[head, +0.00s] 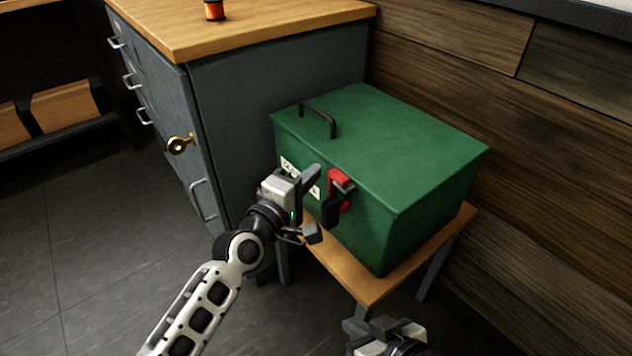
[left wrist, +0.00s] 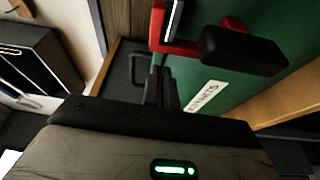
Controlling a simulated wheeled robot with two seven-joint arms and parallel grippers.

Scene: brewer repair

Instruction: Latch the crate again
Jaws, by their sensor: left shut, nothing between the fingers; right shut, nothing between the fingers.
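The green crate (head: 415,150) stands on a small wooden stand, and its lid looks closed. Its latch, a red bracket (head: 338,178) with a black lever (head: 332,210), is on the front face. In the left wrist view, the red latch part (left wrist: 170,46) and the black lever (left wrist: 245,50) are near the top. My left gripper (head: 312,176) is shut and empty, just left of the latch and before the white label. Its fingers (left wrist: 160,88) are together below the latch in the wrist view; contact cannot be told. My right gripper (head: 385,328) is shut and empty, low at the bottom edge.
The wooden stand (head: 365,288) has a narrow bare strip in front of the crate. A plank wall (head: 540,180) bounds the right.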

